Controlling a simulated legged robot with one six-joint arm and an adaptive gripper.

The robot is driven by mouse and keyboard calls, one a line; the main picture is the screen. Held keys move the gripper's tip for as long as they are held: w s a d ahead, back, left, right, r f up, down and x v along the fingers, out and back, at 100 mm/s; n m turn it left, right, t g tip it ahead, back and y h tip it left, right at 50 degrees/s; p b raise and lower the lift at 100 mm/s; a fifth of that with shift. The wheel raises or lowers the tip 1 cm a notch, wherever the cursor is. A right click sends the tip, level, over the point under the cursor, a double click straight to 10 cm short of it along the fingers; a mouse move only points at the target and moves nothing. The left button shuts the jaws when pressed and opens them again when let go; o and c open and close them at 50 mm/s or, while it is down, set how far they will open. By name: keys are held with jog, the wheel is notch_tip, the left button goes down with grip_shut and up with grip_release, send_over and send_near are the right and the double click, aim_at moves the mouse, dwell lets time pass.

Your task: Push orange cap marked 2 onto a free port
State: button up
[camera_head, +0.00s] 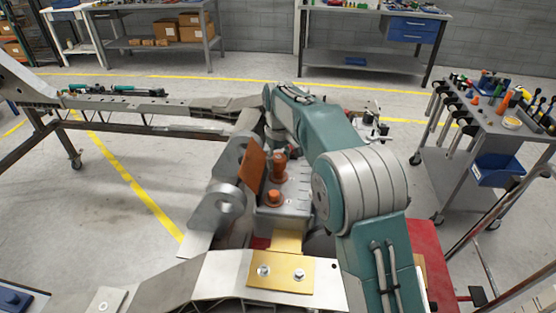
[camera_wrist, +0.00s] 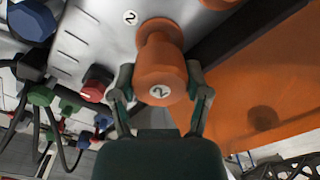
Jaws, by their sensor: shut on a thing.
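The orange cap marked 2 (camera_wrist: 161,72) is in the middle of the wrist view, with its numbered end facing the camera. My gripper (camera_wrist: 160,92) is shut on it, with one dark green finger on each side. Behind the cap is the light metal panel (camera_wrist: 88,38), which bears a round white label 2 (camera_wrist: 130,17) to the cap's upper left. The cap's far end overlaps an orange round part (camera_wrist: 158,30) at the panel; whether they touch or are seated, I cannot tell. In the head view the gripper is hidden behind my arm.
A red connector (camera_wrist: 95,86), a blue one (camera_wrist: 30,20) and a green one (camera_wrist: 41,95) with dark cables lie left. An orange plate (camera_wrist: 255,75) is close on the right. In the head view, orange parts (camera_head: 278,168) stand on a grey box (camera_head: 290,205); a tool cart (camera_head: 480,130) is right.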

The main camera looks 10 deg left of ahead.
jog(key=shift+f, duration=1.15)
jog(key=shift+f, duration=0.55)
jog(key=o, duration=0.9)
jog(key=shift+a+r, duration=0.1)
jog(key=shift+r, duration=2.9)
